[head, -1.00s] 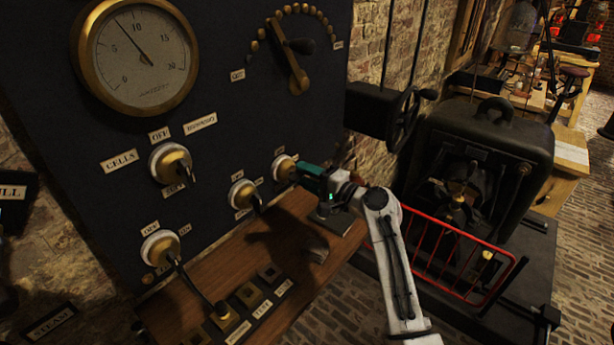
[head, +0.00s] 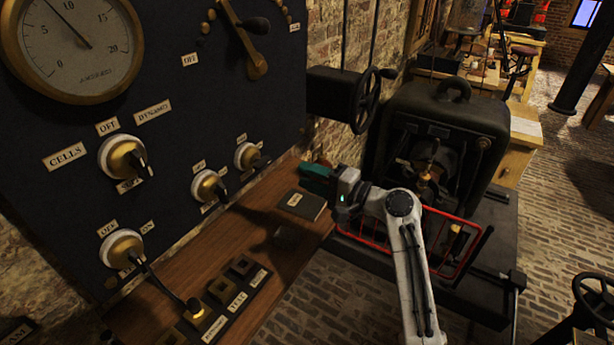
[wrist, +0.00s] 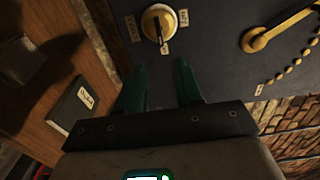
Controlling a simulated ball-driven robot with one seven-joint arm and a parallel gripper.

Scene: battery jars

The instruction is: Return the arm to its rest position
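My gripper (head: 318,174) is in front of the dark panel (head: 225,105), to the right of the rightmost brass switch (head: 247,156) and apart from it in the head view. In the wrist view its two green fingers (wrist: 160,80) are spread with nothing between them. Beyond their tips is a brass switch with a white rim (wrist: 157,22). My white arm (head: 410,255) reaches up from the lower right, its upper part in front of the red guard rail.
A wooden shelf (head: 262,208) with a dark labelled book (head: 301,204) runs below the panel. A handwheel (head: 367,100) hangs on the brick wall. A dark machine (head: 440,120) with a red rail (head: 455,232) stands close behind the arm. Brick floor lies open at right.

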